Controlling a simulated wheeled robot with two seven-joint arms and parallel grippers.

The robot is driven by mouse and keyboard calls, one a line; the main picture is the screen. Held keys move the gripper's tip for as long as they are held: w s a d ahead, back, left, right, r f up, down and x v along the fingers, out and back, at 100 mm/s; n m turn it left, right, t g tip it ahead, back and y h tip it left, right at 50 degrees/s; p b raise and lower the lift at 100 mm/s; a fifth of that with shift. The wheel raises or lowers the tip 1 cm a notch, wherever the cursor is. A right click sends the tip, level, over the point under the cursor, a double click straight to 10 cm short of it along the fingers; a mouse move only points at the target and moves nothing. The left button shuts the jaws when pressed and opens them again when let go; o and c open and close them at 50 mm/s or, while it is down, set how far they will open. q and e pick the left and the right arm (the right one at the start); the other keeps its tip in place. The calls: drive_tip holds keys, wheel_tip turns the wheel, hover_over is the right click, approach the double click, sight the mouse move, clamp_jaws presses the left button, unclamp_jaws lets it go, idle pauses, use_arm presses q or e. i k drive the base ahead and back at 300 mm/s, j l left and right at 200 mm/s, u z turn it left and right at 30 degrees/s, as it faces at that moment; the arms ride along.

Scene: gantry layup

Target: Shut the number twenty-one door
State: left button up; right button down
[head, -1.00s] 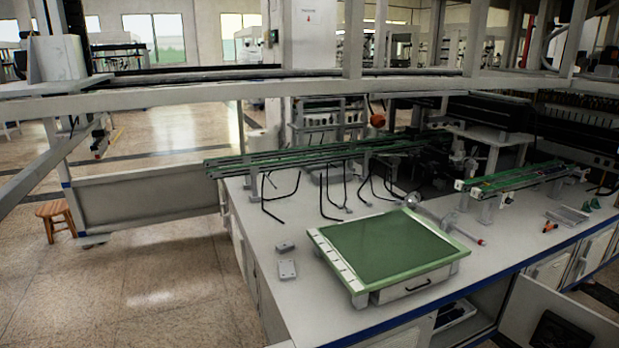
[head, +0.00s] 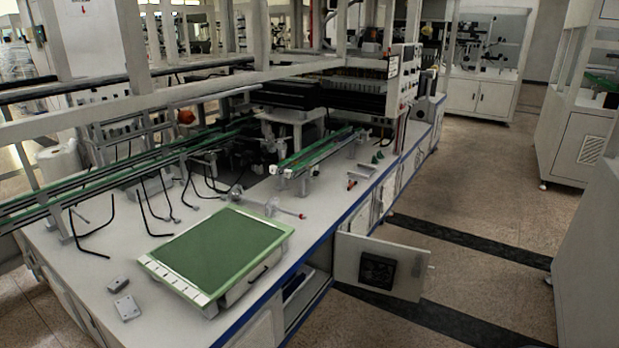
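A light grey cabinet door (head: 348,259) with a black square fan or vent (head: 377,272) stands swung open, out from the front of the long workbench (head: 105,262). Beside it the open cabinet bay (head: 309,290) shows a dark inside with something in it. I cannot read any number on the door, so I cannot tell if it is number twenty-one. Neither of my grippers is in view.
A green-topped tray (head: 220,250) lies on the bench above the open bay. The tiled floor (head: 470,230) right of the door is clear. White cabinets (head: 585,130) stand along the right side.

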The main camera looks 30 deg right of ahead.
sight(351, 250)
drive_tip(key=z, duration=1.15)
drive_tip(key=i+l+z, duration=0.2)
drive_tip(key=i+z, duration=0.15)
drive_tip(key=i+l+z, duration=0.15)
drive_tip(key=i+z, duration=0.5)
drive_tip(key=i, duration=0.15)
drive_tip(key=i+z, duration=0.15)
drive_tip(key=i, duration=0.5)
drive_tip(key=i+z, duration=0.15)
drive_tip(key=i, duration=0.45)
drive_tip(key=i+j+z, duration=0.2)
drive_tip(key=i, duration=0.45)
drive_tip(key=i+u, duration=0.15)
drive_tip(key=i, duration=0.3)
drive_tip(key=i+u, duration=0.2)
drive_tip(key=i, duration=0.3)
drive_tip(key=i+l+u, duration=0.15)
drive_tip(key=i, duration=0.3)
drive_tip(key=i+l+u, duration=0.2)
drive_tip(key=i, duration=1.1)
drive_tip(key=i+u, duration=0.15)
drive_tip(key=i, duration=0.7)
drive_tip(key=i+l+u, duration=0.1)
drive_tip(key=u, duration=4.45)
